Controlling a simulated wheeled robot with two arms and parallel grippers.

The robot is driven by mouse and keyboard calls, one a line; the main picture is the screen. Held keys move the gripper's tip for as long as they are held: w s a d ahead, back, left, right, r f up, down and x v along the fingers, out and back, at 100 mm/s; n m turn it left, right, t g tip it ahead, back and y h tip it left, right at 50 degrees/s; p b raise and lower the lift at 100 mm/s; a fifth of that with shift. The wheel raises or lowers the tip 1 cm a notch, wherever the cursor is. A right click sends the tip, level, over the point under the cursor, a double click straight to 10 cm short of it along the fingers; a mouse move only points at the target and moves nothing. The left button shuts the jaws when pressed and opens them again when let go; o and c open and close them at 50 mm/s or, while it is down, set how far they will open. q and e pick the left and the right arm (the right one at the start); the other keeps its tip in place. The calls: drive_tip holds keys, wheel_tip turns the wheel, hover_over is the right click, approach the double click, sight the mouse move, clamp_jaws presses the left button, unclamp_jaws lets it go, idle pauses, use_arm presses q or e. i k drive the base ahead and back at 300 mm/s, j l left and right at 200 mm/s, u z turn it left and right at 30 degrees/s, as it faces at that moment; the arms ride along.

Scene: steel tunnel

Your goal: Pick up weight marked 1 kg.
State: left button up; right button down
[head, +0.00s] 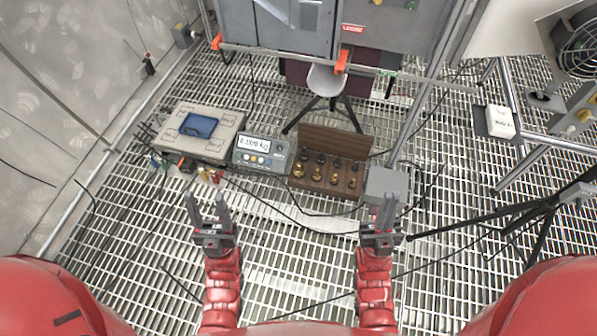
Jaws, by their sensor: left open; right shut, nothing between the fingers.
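Several weights stand in rows in an open wooden box (351,143) on the grating floor, brass ones (317,176) in front and darker ones behind. Their markings are too small to read, so I cannot tell which is the 1 kg weight. My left gripper (208,206) is open and empty, to the left of the box and nearer to me. My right gripper (384,209) is shut and empty, to the right of the box and nearer to me. Neither gripper touches a weight.
A scale platform (225,125) with a blue item (199,125) on it lies left of the box. A display unit (261,152) reading about zero kg stands between them. A grey block (387,184) sits right of the box. Cables cross the grating; tripod legs (490,215) stand right.

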sight(298, 169)
drive_tip(key=i+j+u, duration=0.3)
drive_tip(key=i, duration=0.5)
drive_tip(key=i+l+u, duration=0.1)
drive_tip(key=i+u, duration=0.15)
drive_tip(key=i, duration=0.55)
